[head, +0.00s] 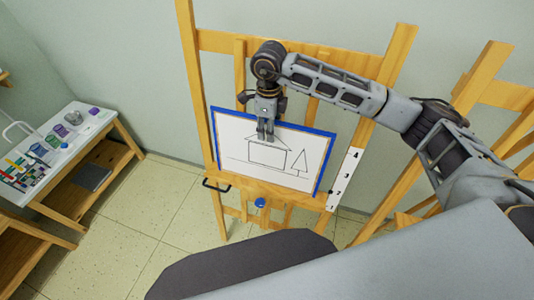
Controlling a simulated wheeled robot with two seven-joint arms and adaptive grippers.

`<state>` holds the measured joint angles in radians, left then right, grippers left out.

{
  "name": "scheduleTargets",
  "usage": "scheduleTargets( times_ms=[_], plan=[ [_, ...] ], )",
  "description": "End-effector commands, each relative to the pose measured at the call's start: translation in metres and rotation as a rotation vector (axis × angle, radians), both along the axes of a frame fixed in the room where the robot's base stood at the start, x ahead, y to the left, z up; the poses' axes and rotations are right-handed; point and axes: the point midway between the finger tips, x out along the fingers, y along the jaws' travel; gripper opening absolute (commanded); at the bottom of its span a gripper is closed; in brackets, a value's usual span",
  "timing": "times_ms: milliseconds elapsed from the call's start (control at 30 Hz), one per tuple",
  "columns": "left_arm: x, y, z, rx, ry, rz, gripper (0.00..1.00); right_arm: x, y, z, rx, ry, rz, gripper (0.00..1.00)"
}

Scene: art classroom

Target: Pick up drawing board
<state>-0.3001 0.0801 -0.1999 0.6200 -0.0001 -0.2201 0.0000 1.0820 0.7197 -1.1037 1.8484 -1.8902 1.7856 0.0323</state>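The drawing board (240,155) is a white sheet with a blue border, showing a line drawing of a house and a tree. It rests tilted on the ledge of a wooden easel (205,100) in the head view. My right gripper (265,137) is in front of the board's upper middle, pointing down, and covers part of its top edge and the house roof. Its two fingers look close together; I cannot tell whether they touch the board or grip anything. My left gripper is not in view.
A second wooden easel (480,85) stands at the right. A white strip with numbers (345,178) is beside the board. At the left is a white-topped table (62,150) with paint jars and a palette. The tiled floor (160,215) between table and easel is clear.

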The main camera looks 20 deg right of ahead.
Motion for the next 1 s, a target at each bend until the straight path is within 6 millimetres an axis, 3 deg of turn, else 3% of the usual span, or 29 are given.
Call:
scheduleTargets(
  times_ms=[300, 767, 1000],
  plan=[
    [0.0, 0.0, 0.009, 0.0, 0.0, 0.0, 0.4, -0.001, 0.0, -0.023, 0.0, 0.001, 0.001, 0.38],
    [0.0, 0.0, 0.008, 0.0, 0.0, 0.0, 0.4, -0.001, 0.0, -0.024, 0.0, 0.0, 0.001, 0.38],
    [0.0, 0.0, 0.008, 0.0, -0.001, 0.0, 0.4, -0.001, 0.0, -0.024, 0.0, 0.0, 0.001, 0.07]
  ],
)
